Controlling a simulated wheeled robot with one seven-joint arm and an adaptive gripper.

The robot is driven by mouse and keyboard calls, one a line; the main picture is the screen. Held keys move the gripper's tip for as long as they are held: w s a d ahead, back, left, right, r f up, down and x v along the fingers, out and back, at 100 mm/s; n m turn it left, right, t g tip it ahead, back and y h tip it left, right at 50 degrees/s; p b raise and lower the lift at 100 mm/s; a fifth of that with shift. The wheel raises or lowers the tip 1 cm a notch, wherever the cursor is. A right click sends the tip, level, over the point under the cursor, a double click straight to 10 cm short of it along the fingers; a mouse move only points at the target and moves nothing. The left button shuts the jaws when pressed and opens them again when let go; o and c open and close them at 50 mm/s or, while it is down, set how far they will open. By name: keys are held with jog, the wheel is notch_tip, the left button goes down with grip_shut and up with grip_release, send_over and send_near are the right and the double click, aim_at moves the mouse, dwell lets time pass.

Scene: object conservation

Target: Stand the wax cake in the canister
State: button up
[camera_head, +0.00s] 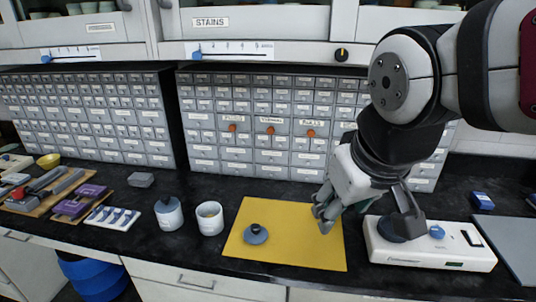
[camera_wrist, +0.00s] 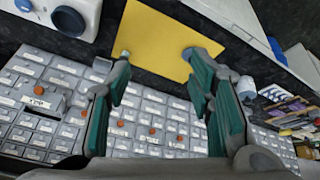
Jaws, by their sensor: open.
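My gripper (camera_head: 362,211) is open and empty above the right part of the yellow mat, next to the white device. Its two teal-padded fingers (camera_wrist: 160,85) stand wide apart in the wrist view, with nothing between them. An open white canister (camera_head: 209,220) stands upright left of the mat. Something pale yellowish, perhaps the wax cake (camera_head: 208,210), shows inside its mouth; I cannot tell how it sits. A blue-grey knobbed lid (camera_head: 255,234) lies on the mat (camera_head: 296,250); in the wrist view a finger partly covers the lid (camera_wrist: 187,50).
A second white canister (camera_head: 168,216) with a dark lid stands left of the open one. The white device (camera_head: 430,253) is on the right. A slide rack (camera_head: 112,217) and purple boxes are further left. Drawer cabinets (camera_head: 270,130) line the back. Most of the mat is bare.

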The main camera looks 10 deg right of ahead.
jog(key=s+d+m, duration=0.1)
jog(key=s, duration=0.5)
jog(key=shift+d+f+y, duration=0.2)
jog(key=shift+f+y, duration=0.1)
jog(key=shift+f, duration=0.05)
